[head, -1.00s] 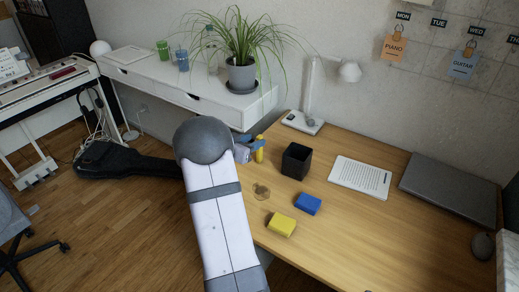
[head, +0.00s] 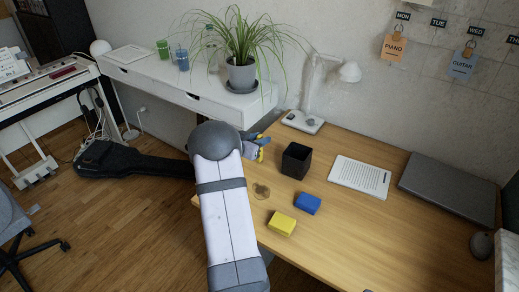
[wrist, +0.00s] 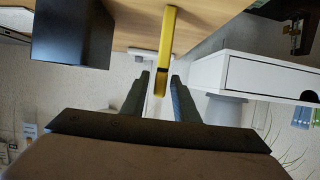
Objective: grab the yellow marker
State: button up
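The yellow marker (wrist: 167,38) stands on the wooden table near its back left edge and hangs down from the tabletop in the inverted wrist view. It has a dark band and a yellow end. In the head view the marker (head: 261,155) is partly hidden by my gripper (head: 254,145). In the wrist view my gripper (wrist: 159,76) is open, with one finger on each side of the marker's end. A gap shows between the marker and the left finger; the right finger is very close, and I cannot tell whether it touches.
A black pen cup (head: 296,160) stands close to the marker, also large in the wrist view (wrist: 72,32). A yellow block (head: 282,224), blue block (head: 308,204), desk lamp (head: 303,122), e-reader (head: 359,177) and laptop (head: 449,190) are on the table. A white desk (head: 190,92) stands behind.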

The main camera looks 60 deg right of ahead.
grip_shut()
